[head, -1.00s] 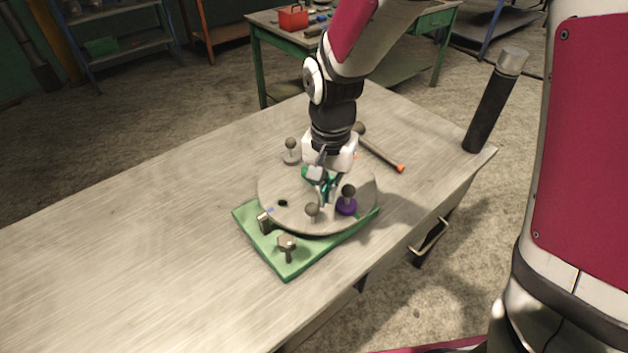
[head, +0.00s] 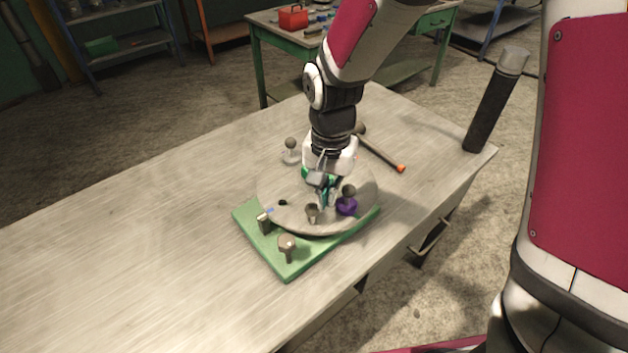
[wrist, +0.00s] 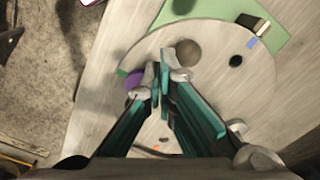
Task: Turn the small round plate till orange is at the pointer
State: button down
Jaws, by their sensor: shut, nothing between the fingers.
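The small round plate (head: 290,217) lies on a green base (head: 286,262). A small block, apparently the pointer (head: 264,223), stands at the plate's left front edge; it also shows in the wrist view (wrist: 260,22). A blue mark (wrist: 252,43) on the rim is right beside that block. An orange mark (wrist: 155,148) shows near the bottom of the wrist view, far from the block. A green mark (wrist: 122,72) is at the left rim. A grey ball knob (wrist: 188,52) stands on the plate. My gripper (wrist: 164,70) is shut and empty, low over the plate, close beside the knob.
A bolt-like post (head: 287,246) is on the base's front corner. A dark cylinder (head: 490,108) stands at the right. The table's left is clear.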

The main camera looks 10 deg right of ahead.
aim_at(308, 207)
jog(key=shift+f+b, duration=0.75)
jog(key=shift+f, duration=1.4)
jog(key=shift+a, duration=0.1)
jog(key=shift+a, duration=1)
jog(key=shift+w+a+p, duration=0.15)
jog(key=shift+a+p, duration=0.2)
jog(key=shift+a, duration=0.5)
